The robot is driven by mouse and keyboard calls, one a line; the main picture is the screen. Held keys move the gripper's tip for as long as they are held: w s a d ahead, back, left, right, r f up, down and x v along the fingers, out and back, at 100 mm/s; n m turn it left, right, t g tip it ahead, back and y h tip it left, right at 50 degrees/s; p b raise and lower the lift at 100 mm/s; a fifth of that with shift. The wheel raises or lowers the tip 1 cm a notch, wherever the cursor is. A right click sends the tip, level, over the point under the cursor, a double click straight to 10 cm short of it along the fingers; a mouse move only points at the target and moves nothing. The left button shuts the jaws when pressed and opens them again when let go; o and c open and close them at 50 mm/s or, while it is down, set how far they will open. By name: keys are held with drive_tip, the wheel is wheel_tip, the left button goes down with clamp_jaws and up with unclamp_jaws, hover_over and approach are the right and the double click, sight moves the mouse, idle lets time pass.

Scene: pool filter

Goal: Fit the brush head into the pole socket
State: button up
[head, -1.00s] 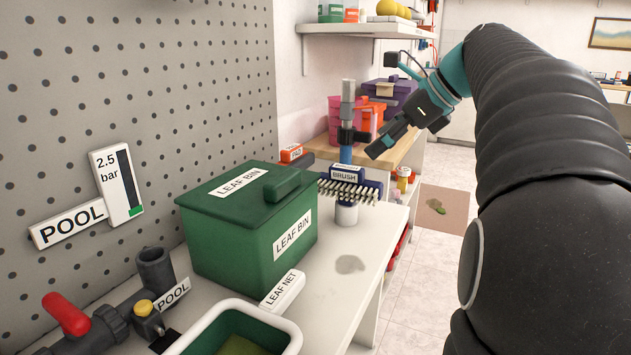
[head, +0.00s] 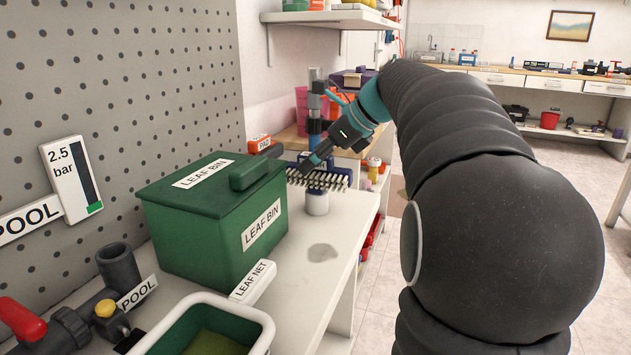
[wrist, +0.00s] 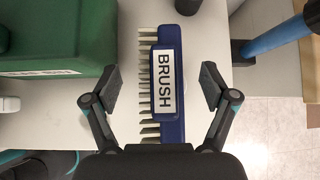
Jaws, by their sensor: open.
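The brush head (head: 340,178) is a dark blue bar with pale bristles, at the far end of the white bench. In the wrist view the brush head (wrist: 166,120) has a white BRUSH label and its bristles point left. My gripper (wrist: 159,75) is open, one finger on each side of the brush head, with visible gaps. In the head view my gripper (head: 316,157) is over the brush head and hides part of it. A blue pole (head: 315,127) with a grey upper end stands behind it; the pole (wrist: 276,36) also shows at upper right in the wrist view. I cannot make out the socket opening.
A white cylinder (head: 317,204) stands under the brush head. The green leaf bin (head: 205,232) stands close to the left and shows in the wrist view (wrist: 50,35). A leaf net tub (head: 262,325) is in front. Bench surface between them is clear.

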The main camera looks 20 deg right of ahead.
drive_tip(key=shift+x, duration=1.4)
drive_tip(key=shift+d, duration=0.1)
drive_tip(key=c, duration=1.5)
